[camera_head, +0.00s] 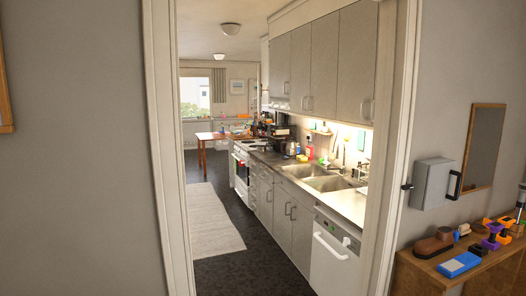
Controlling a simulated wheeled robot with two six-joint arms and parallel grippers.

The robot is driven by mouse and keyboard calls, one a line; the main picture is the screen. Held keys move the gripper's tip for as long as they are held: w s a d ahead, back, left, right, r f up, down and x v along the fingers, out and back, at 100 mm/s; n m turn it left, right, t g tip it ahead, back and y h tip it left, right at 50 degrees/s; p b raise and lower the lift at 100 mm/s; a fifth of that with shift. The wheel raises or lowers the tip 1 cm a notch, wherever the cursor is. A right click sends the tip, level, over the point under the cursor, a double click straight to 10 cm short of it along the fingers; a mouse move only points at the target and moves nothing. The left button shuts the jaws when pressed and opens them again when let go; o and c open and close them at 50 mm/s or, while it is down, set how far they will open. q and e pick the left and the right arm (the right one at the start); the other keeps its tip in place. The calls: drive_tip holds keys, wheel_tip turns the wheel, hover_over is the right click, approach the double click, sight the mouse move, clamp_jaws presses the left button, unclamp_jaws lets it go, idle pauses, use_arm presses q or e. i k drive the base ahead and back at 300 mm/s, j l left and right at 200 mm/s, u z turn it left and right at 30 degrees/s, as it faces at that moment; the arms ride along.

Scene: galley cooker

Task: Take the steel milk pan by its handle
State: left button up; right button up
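I see a galley kitchen through a doorway. The white cooker (240,172) stands far off along the right-hand row of units. Its top is seen at a low angle and is small. I cannot make out the steel milk pan or its handle on it. Neither of my grippers shows in this view.
The white door frame (164,150) bounds the opening. A pale rug (208,222) lies on the dark floor, which is open down the aisle. A steel sink (331,183) and white dishwasher (333,258) are nearer. A cluttered wooden table (405,272) and grey wall box (432,183) stand right, outside.

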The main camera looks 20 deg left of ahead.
sight(261, 148)
drive_tip(key=i, duration=0.7)
drive_tip(key=i+u, duration=0.35)
drive_tip(key=i, duration=0.25)
drive_tip(key=i+u, duration=0.4)
drive_tip(key=i, duration=0.15)
drive_tip(key=i+l+u, duration=0.35)
drive_tip(key=i, duration=0.2)
drive_tip(key=i+l+u, duration=0.1)
drive_tip(key=i+u, duration=0.35)
drive_tip(key=i, duration=3.1)
drive_tip(key=i+z, duration=0.3)
drive_tip(key=i, duration=0.15)
drive_tip(key=i+j+z, duration=0.1)
drive_tip(key=i+z, duration=0.15)
drive_tip(key=i, duration=0.15)
drive_tip(key=i+j+z, duration=0.55)
drive_tip(key=i, duration=0.25)
drive_tip(key=i+j+z, duration=0.25)
drive_tip(key=z, duration=0.2)
drive_tip(key=i+j+z, duration=0.55)
drive_tip(key=j+z, duration=0.3)
drive_tip(key=i+j+z, duration=0.1)
drive_tip(key=j+z, duration=0.35)
